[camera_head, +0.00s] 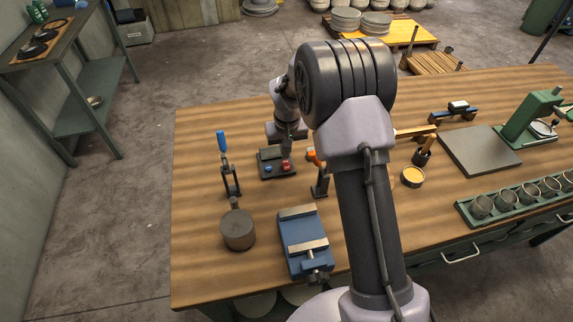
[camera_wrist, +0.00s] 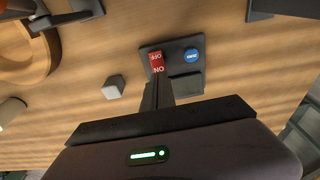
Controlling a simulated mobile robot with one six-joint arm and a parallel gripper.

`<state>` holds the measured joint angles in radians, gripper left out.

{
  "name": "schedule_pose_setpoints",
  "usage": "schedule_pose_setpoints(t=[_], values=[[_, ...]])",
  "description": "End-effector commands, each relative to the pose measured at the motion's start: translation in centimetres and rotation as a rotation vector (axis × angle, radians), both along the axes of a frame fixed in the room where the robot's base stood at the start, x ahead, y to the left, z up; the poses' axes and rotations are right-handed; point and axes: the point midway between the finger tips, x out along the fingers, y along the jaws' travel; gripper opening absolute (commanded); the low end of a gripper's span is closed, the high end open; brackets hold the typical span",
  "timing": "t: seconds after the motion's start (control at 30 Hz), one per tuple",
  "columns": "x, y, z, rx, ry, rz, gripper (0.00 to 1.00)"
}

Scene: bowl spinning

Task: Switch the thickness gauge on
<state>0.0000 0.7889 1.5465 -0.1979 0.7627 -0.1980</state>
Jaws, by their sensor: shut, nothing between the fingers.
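The thickness gauge is a small dark box (camera_head: 264,155) on the wooden table; it also shows in the wrist view (camera_wrist: 172,46). It carries a red rocker switch (camera_wrist: 156,61) marked OFF and ON, a blue round button (camera_wrist: 191,54) and a dark display (camera_wrist: 186,84). The switch (camera_head: 286,166) also shows in the head view. My gripper (camera_wrist: 156,79) is shut and empty, with its tips at the ON end of the switch. I cannot tell whether they touch it or which way the rocker is tilted. In the head view my arm hides most of the gripper.
A grey plate (camera_head: 478,150) and a green rack of cups (camera_head: 500,205) are on the right.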

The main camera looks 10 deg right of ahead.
Motion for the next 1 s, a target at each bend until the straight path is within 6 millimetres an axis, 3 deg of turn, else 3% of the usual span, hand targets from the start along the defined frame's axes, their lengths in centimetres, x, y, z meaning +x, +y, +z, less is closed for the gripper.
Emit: schedule_pose_setpoints(t=[1.0], values=[[0.0, 0.0, -1.4, 0.000, 0.000, 0.000, 0.00]])
